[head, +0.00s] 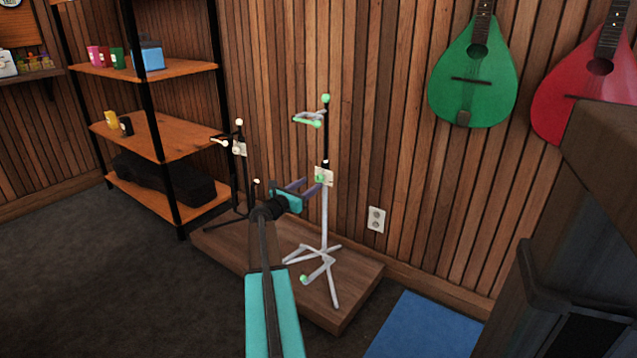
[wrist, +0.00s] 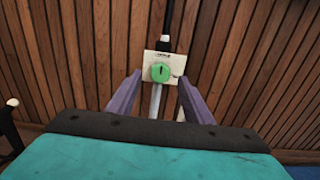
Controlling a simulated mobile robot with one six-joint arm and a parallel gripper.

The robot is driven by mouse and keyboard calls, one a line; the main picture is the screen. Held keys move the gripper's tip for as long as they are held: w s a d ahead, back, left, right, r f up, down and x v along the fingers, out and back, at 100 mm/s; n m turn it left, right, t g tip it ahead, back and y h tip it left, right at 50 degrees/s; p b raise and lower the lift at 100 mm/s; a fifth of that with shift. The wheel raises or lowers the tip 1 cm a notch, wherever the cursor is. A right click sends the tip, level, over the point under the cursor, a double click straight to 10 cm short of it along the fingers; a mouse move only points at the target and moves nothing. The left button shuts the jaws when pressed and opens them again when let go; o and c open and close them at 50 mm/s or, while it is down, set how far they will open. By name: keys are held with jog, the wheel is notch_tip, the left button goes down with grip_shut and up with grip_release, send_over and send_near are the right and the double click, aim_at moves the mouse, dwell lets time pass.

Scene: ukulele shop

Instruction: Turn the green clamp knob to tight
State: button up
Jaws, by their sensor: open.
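The green clamp knob (head: 319,179) is on a cream plate (head: 326,171) partway up a white stand (head: 324,215) with green tips. In the wrist view the green knob (wrist: 160,72) is round with a dark mark pointing roughly upward, in front of the cream plate (wrist: 150,57). The small print on the plate is too small to read. My gripper (head: 312,186) is open, its two purple fingers reaching toward the plate. In the wrist view my gripper (wrist: 158,92) has one finger on each side below the knob, apart from it, with nothing between them.
A black stand (head: 240,175) with white tips is left of the white stand. Both stand on a low wooden platform (head: 350,300) by the plank wall. Shelves (head: 165,135) are at left, a green instrument (head: 475,75) hangs at right. A blue mat (head: 425,325) lies on the floor.

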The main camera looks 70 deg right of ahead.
aim_at(318, 179)
jog(key=shift+b+x, duration=0.9)
jog(key=shift+x, duration=2.5)
jog(key=c, duration=1)
jog(key=shift+m, duration=0.7)
jog(key=o, duration=1)
jog(key=shift+a, duration=0.15)
